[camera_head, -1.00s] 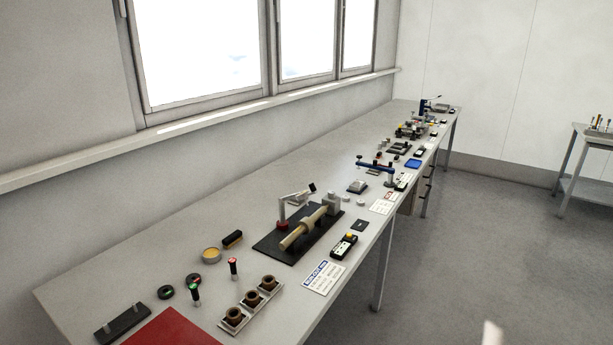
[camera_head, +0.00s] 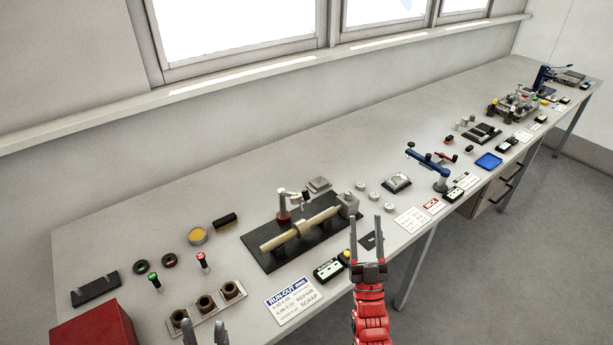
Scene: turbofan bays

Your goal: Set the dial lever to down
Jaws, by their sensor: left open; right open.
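A dial stand (camera_head: 284,205) with a red base and pale post stands on a black plate (camera_head: 262,258), behind a tan shaft (camera_head: 285,235). Its short arm reaches right toward the shaft and carries a small dark and pale part (camera_head: 303,199), probably the dial. It is too small to tell whether the lever is up or down. My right gripper (camera_head: 367,230) is open and empty, over the bench's front edge, right of the plate. My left gripper (camera_head: 204,328) is open at the bottom edge, in front of the cups; only its fingertips show.
A rack of brown cups (camera_head: 207,306), a run-out card (camera_head: 291,299) and a black box with a yellow button (camera_head: 331,267) line the front. A red box (camera_head: 95,328) stands at left. A blue arm fixture (camera_head: 430,165) stands further right.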

